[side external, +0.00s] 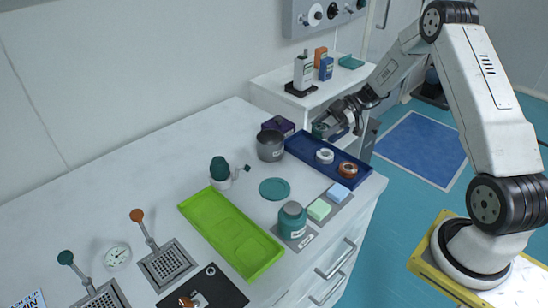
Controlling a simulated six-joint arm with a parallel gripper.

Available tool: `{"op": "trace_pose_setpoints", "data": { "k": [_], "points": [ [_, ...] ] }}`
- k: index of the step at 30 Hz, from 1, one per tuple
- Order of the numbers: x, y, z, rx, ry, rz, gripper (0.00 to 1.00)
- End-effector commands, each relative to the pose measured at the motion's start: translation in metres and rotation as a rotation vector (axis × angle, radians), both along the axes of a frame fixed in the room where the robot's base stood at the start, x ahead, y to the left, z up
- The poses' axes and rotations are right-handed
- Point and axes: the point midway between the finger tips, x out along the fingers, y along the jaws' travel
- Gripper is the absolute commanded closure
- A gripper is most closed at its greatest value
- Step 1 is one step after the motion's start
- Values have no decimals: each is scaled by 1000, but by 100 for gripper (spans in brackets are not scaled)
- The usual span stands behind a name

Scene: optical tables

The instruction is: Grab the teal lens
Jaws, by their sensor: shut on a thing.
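My gripper (326,127) is above the far end of the navy blue tray (345,170). It is shut on a small teal piece, the teal lens (318,131), which shows at its fingertips on the left side. The lens is partly hidden by the fingers and appears held above the tray. A flat teal disc (274,189) lies on the white table, apart from my gripper.
The navy tray holds a white ring (324,156) and a copper-coloured ring (347,170). A grey cup (270,145) and purple box (279,126) stand left of it. A lime green tray (231,235) and teal jar (292,221) are nearer. A white shelf (283,83) stands behind.

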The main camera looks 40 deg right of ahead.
Motion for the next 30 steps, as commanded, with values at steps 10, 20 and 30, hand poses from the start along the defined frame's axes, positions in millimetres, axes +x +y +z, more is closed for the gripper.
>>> {"op": "trace_pose_setpoints", "data": {
  "k": [10, 20, 30],
  "points": [
    [-40, 12, 19, -1, 0, -1, 82],
    [-57, 17, 27, -1, -1, 0, 82],
    [-59, 17, 27, -1, 0, 0, 82]
  ]
}}
